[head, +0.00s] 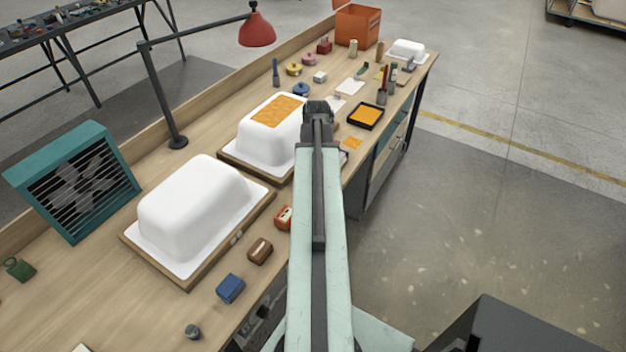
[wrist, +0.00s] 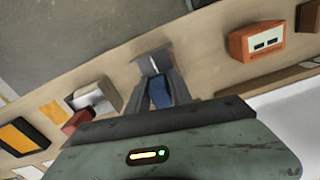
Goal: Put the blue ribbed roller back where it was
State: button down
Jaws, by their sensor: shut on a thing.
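My gripper (wrist: 155,88) is shut on the blue ribbed roller (wrist: 160,92) in the wrist view. Only a blue part shows between the fingers; its ribs cannot be made out. In the head view my arm reaches out over the workbench (head: 100,285), and its end is beside the white tub shell with an orange patch (head: 258,140). The fingers and the roller are hidden there behind my arm. In the wrist view the held roller is over the wooden bench top (wrist: 200,62); whether it touches the wood cannot be told.
A plain white shell (head: 190,208) stands nearer on the bench. An orange-and-white box (wrist: 256,42) is right of the gripper in the wrist view. A black tray with orange content (head: 366,116) lies farther along. A red lamp (head: 257,30) and teal louvred unit (head: 75,180) stand left.

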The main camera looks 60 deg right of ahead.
jog(key=shift+w+a, duration=0.15)
jog(key=shift+w, duration=0.15)
jog(key=shift+f, duration=0.1)
jog(key=c, duration=1.6)
grip_release()
jog(key=shift+f, duration=0.1)
jog(key=o, duration=0.5)
jog(key=shift+c, duration=0.2)
notch_tip(320, 180, up, 13)
jog(key=p, duration=1.2)
jog(key=shift+f+p, duration=0.15)
jog(key=shift+p, duration=0.2)
jog(key=shift+f, duration=0.1)
